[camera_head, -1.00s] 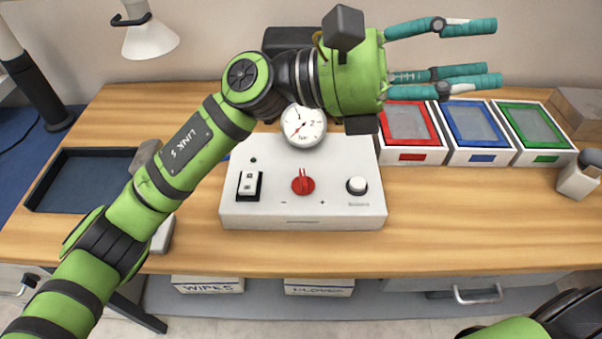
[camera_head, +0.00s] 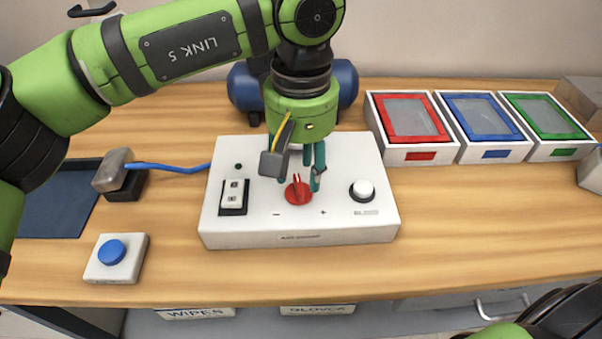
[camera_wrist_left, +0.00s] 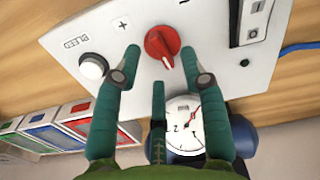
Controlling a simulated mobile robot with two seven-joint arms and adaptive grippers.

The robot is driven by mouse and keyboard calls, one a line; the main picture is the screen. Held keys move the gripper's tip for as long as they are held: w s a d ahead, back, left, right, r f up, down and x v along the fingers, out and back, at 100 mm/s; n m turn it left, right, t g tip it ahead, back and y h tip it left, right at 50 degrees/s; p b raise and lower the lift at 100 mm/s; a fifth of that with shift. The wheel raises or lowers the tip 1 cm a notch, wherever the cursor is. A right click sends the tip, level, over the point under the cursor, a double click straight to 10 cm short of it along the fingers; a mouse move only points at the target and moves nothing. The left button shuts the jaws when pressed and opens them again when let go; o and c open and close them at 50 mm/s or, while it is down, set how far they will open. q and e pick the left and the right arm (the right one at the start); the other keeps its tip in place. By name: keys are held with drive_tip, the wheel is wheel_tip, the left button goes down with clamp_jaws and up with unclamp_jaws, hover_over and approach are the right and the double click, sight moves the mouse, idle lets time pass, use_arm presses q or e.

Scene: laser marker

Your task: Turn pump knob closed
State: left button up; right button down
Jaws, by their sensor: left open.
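The red pump knob (camera_head: 298,192) is on the top face of the white pump control box (camera_head: 225,226), between the minus and plus marks. It also shows in the left wrist view (camera_wrist_left: 161,45), with its pointer ridge turned toward my gripper. My left gripper (camera_head: 301,180) points down just above and behind the knob. In the left wrist view the gripper (camera_wrist_left: 165,66) is open, with its teal fingers spread on both sides of the knob. I cannot tell whether a fingertip touches it.
A rocker switch (camera_head: 234,196) and white bleed knob (camera_head: 362,190) flank the red knob. A pressure gauge (camera_wrist_left: 185,125) and blue tank (camera_head: 347,84) are behind. A blue button box (camera_head: 116,271) sits front left; red, blue and green bins (camera_head: 405,154) stand right.

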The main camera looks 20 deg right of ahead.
sight(299, 189)
use_arm(q)
drive_tip(key=shift+f, duration=1.25)
use_arm(e)
drive_tip(key=shift+s, duration=1.05)
drive_tip(key=shift+w, duration=0.1)
use_arm(q)
clamp_jaws()
use_arm(e)
drive_tip(key=shift+w+a, duration=0.2)
drive_tip(key=shift+w, duration=0.3)
use_arm(q)
drive_tip(key=shift+n, duration=0.3)
use_arm(e)
drive_tip(key=shift+f, duration=0.15)
